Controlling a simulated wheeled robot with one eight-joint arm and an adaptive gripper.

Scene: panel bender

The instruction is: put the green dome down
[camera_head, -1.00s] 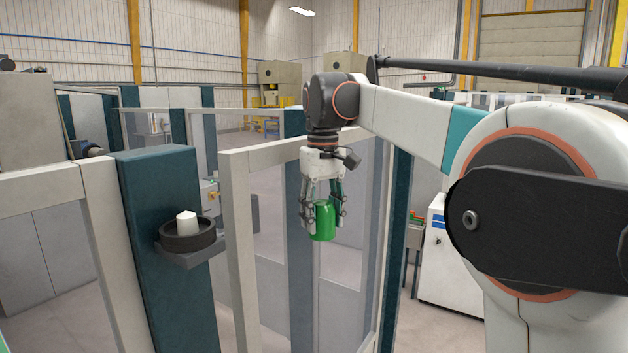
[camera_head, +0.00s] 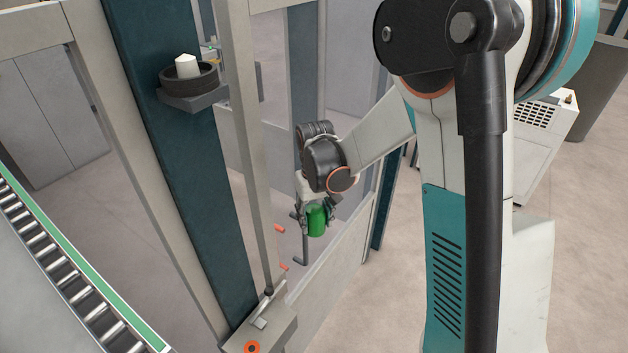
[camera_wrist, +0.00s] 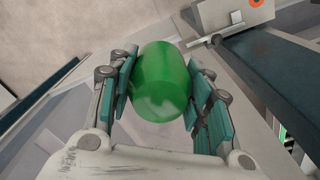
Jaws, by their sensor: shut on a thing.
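The green dome (camera_head: 316,220) is a shiny, rounded, cylinder-like piece. My gripper (camera_head: 312,218) is shut on it and holds it in the air beside the fence frame. In the wrist view the dome (camera_wrist: 160,82) sits between both finger pads of my gripper (camera_wrist: 163,95), with one set of fingers on each side. Part of the dome's sides is hidden by the fingers. No surface is seen touching its underside.
A black round holder with a white piece (camera_head: 188,76) sits on a bracket on the dark teal post (camera_head: 165,130). A grey box with an orange-ringed button (camera_head: 252,346) stands at the front. A roller conveyor (camera_head: 75,285) lies left. Open floor (camera_head: 590,230) is at right.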

